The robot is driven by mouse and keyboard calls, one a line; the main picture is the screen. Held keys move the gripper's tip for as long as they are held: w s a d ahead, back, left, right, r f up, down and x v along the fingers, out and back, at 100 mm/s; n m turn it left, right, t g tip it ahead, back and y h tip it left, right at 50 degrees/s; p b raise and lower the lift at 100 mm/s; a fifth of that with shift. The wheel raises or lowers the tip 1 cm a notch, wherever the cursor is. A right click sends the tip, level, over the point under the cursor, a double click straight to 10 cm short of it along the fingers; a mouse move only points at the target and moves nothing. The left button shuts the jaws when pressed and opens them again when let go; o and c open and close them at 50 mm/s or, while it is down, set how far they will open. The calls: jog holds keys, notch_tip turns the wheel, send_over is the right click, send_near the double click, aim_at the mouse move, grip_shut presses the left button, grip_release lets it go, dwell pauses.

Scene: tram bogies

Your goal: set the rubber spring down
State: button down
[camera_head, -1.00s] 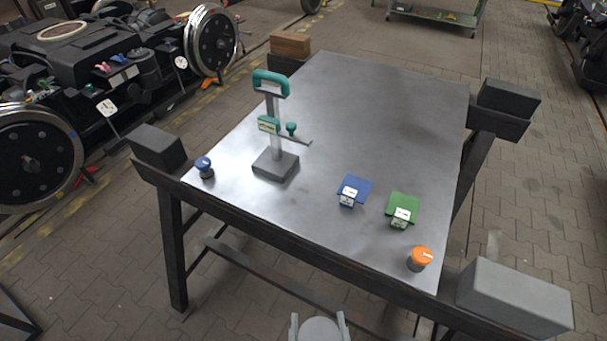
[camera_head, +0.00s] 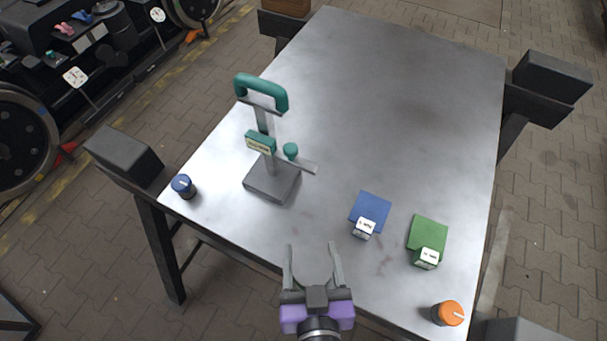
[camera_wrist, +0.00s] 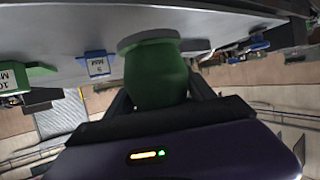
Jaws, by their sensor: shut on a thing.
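The rubber spring (camera_wrist: 158,78) shows in the wrist view as a dark green barrel with a grey round plate (camera_wrist: 148,38) at its upper end. My gripper (camera_wrist: 160,98) is shut on it, with a dark finger on either side. In the head view my gripper (camera_head: 313,262) points at the near edge of the metal table (camera_head: 390,90). A blue pad (camera_head: 371,207) and a green pad (camera_head: 429,232), each with a white label, lie on the table to the right of my gripper.
A grey stand with teal handles (camera_head: 262,92) is on the table, left of my gripper. A blue-topped knob (camera_head: 183,185) sits at the left edge and an orange-topped one (camera_head: 448,313) at the near right. The table's middle and far parts are clear.

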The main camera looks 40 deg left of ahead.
jog(key=w+a+p, duration=0.1)
jog(key=w+a, duration=1.1)
jog(key=w, duration=0.1)
jog(key=shift+a+r+p, duration=0.15)
jog(key=shift+a+p, duration=0.05)
jog(key=shift+p, duration=0.2)
jog(key=shift+w+a, duration=0.1)
jog(key=shift+f, duration=1.8)
jog(key=shift+f, duration=0.25)
jog(key=shift+c, duration=1.6)
grip_release()
jog(key=shift+f, duration=0.1)
